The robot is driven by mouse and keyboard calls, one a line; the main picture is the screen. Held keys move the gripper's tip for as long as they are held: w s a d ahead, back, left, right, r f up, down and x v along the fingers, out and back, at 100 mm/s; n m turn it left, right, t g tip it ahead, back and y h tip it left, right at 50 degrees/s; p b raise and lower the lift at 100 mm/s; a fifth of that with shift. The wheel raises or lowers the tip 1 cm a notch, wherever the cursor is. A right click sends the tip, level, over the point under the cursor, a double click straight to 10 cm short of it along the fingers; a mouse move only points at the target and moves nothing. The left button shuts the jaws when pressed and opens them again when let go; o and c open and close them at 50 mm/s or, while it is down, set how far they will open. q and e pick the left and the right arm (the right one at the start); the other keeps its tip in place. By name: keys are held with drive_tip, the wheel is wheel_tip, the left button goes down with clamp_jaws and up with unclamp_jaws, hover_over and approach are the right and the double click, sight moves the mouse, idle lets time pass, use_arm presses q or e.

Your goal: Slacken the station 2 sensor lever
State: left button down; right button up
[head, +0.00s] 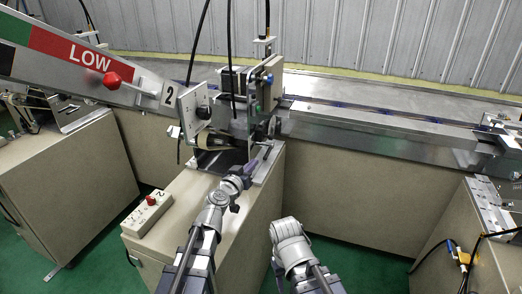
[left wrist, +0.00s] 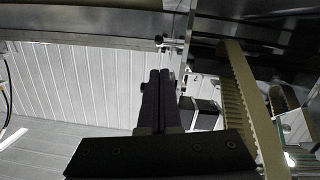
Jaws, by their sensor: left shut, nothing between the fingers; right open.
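My left gripper (head: 249,166) is shut and empty, just in front of the machine's lower part. In the left wrist view its dark fingers (left wrist: 158,82) lie together and point up toward a metal bar. A small metal clamp-like part with a dark knob (left wrist: 162,41) sits just beyond the fingertips; I cannot tell whether it is the sensor lever or whether they touch. My right arm ends in a rounded grey joint; its fingers are hidden.
A ribbed tan belt (left wrist: 240,105) runs close to the right of the left fingers. A control box (head: 147,213) with a red button sits on the cabinet's left corner. The conveyor (head: 350,122) runs behind. A red knob (head: 112,80) is on the slanted LOW panel.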

use_arm(q)
drive_tip(key=b+x, duration=0.1)
drive_tip(key=x, duration=0.9)
drive_tip(key=shift+w, duration=0.1)
drive_tip(key=shift+a+f+b, duration=0.1)
drive_tip(key=shift+f+b, duration=0.5)
drive_tip(key=shift+b, duration=0.1)
idle(0.4)
drive_tip(key=shift+s+f+b, duration=0.2)
drive_tip(key=shift+f+b, duration=0.15)
drive_tip(key=shift+w+f+b, duration=0.2)
drive_tip(key=shift+f+b, duration=0.85)
drive_tip(key=shift+p+v, duration=0.45)
drive_tip(key=shift+v, duration=3.5)
